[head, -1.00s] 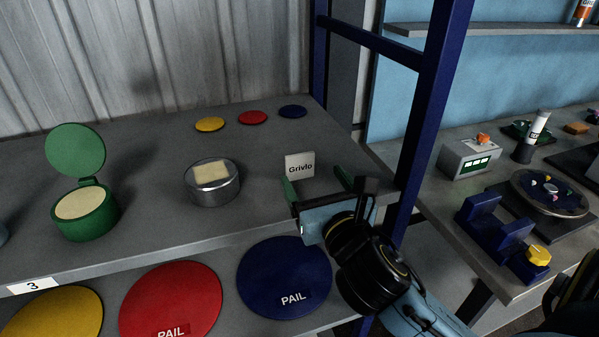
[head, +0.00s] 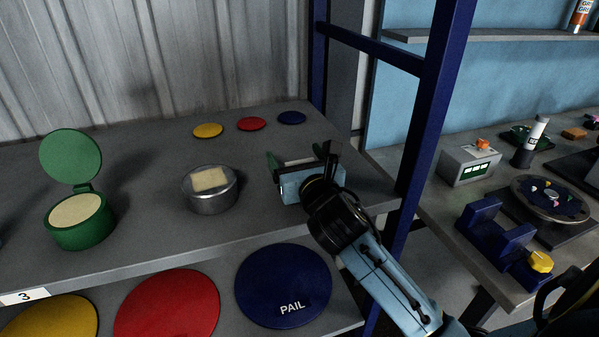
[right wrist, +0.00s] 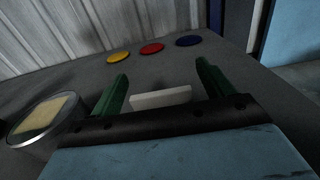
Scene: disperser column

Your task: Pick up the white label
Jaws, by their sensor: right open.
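The white label (right wrist: 161,98) shows in the right wrist view as a pale upright strip between the two green fingers. In the head view only its top edge (head: 300,162) shows above my right gripper, which hides the rest. My right gripper (right wrist: 158,84) is open, with a finger on each side of the label and a gap visible at both sides. It is also at the right part of the shelf in the head view (head: 299,158). My left gripper is not in view.
A metal tin (head: 210,198) with a cream block stands left of the gripper. A green lidded pot (head: 78,228) is farther left. Yellow (head: 208,130), red (head: 251,124) and blue (head: 292,118) discs lie behind. A blue post (head: 428,120) rises at the right.

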